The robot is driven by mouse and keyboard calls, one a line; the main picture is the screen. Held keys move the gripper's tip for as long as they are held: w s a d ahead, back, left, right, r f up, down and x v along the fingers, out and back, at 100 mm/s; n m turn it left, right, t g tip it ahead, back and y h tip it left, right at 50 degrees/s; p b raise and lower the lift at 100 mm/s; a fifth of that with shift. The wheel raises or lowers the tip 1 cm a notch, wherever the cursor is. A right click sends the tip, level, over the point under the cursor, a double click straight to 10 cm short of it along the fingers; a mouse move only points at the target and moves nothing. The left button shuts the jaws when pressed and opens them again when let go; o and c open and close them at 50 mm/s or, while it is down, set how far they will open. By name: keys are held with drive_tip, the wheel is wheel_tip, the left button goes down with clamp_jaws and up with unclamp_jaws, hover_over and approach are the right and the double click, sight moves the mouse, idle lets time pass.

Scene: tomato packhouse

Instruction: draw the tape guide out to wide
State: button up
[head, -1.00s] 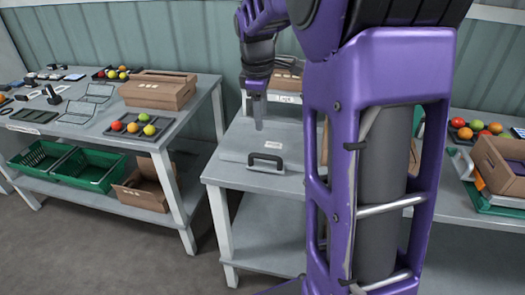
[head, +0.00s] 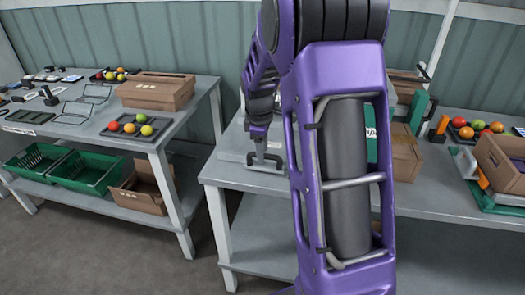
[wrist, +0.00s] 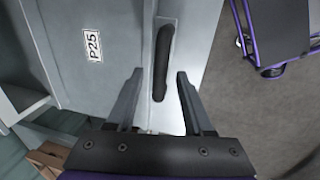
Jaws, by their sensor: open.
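A flat grey plate with a dark bar handle lies on the middle bench; it looks like the tape guide, though I cannot be sure. In the head view the handle (head: 268,166) is partly covered by my gripper (head: 262,152), which points down over it. In the wrist view the handle (wrist: 163,58) shows as a long dark bar on the grey plate (wrist: 110,75), beside a label reading P25. My gripper (wrist: 159,75) is open, with one finger on each side of the bar in the picture. No contact with the bar is visible.
My arm hides much of the middle bench. Cardboard boxes (head: 405,158) stand right of it. The left table (head: 185,125) carries a tomato tray (head: 120,138) and a carton (head: 155,92). An open carton (head: 495,165) sits at the far right. Floor in front is clear.

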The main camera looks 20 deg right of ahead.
clamp_jaws()
idle(1.4)
